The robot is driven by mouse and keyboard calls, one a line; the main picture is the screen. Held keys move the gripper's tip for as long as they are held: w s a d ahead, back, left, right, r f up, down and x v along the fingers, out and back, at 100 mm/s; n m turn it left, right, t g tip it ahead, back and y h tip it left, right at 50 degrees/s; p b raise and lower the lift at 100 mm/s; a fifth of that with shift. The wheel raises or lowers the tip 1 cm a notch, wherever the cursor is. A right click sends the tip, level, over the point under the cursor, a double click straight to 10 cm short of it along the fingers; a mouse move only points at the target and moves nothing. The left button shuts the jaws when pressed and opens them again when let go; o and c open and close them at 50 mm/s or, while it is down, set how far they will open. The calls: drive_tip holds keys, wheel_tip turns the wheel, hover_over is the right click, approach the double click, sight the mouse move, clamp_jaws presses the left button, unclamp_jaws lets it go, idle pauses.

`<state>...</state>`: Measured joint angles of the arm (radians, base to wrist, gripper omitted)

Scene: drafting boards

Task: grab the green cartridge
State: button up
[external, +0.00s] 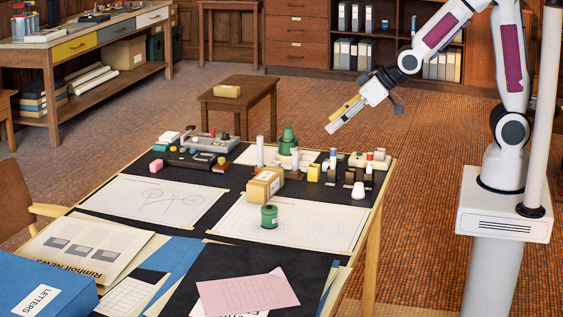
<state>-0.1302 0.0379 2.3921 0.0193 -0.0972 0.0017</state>
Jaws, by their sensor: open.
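My gripper (332,123) is open and empty. It hangs in the air beyond the back right part of the table, pointing down to the left, well apart from both green objects.
A cardboard box (265,186) stands just behind the cartridge. A pink sheet (248,292) and a blue letters box (42,283) lie in front. The sheet right of the cartridge is clear.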

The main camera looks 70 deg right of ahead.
drive_tip(key=w+a+f+t, duration=0.2)
drive_tip(key=w+a+f, duration=0.3)
drive_tip(key=w+f, duration=0.4)
drive_tip(key=n+t+y, duration=0.1)
drive_tip(key=y, duration=0.1)
approach(269, 212)
drive_tip(key=w+d, duration=0.1)
drive_tip(key=w+f, duration=0.1)
drive_tip(key=shift+w+d, duration=0.3)
drive_tip(key=shift+d, duration=0.1)
drive_tip(key=shift+s+a+f+n+t, duration=0.15)
drive_tip(key=shift+f+t, duration=0.1)
drive_tip(key=shift+f, duration=0.2)
drive_tip(key=shift+s+a+f+n+t, duration=0.15)
drive_tip(key=shift+f+t, duration=0.1)
drive_tip(key=shift+f, duration=0.15)
drive_tip(key=shift+w, duration=0.1)
drive_tip(key=shift+w, duration=0.1)
drive_tip(key=shift+x, duration=1.25)
drive_tip(key=shift+f, duration=0.1)
drive_tip(key=shift+x, duration=2.55)
drive_tip(key=shift+d, duration=0.2)
